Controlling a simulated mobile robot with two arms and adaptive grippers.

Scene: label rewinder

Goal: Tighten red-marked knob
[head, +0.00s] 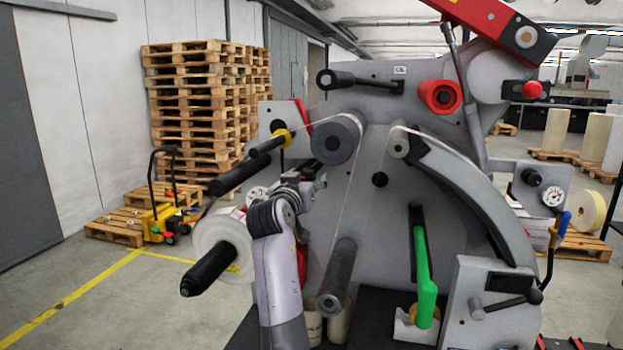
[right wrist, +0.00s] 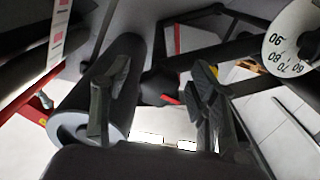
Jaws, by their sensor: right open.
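My right gripper (head: 314,186) is at the left side of the grey machine, partly hidden behind my own arm. In the right wrist view its two fingers (right wrist: 160,98) stand apart with a gap between them. A dark knob-like part (right wrist: 158,86) with a small red mark (right wrist: 171,99) shows beyond the fingertips, roughly between them; I cannot tell whether they touch it. In the head view this part is hidden or too small to tell. A large red knob (head: 440,97) with a dark centre sits high on the machine face. My left gripper is out of view.
Dark rollers (head: 338,275) and a white label roll (head: 220,244) on a black shaft surround the arm. A green lever (head: 424,280) is low on the machine. Pallets (head: 205,110) stand behind.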

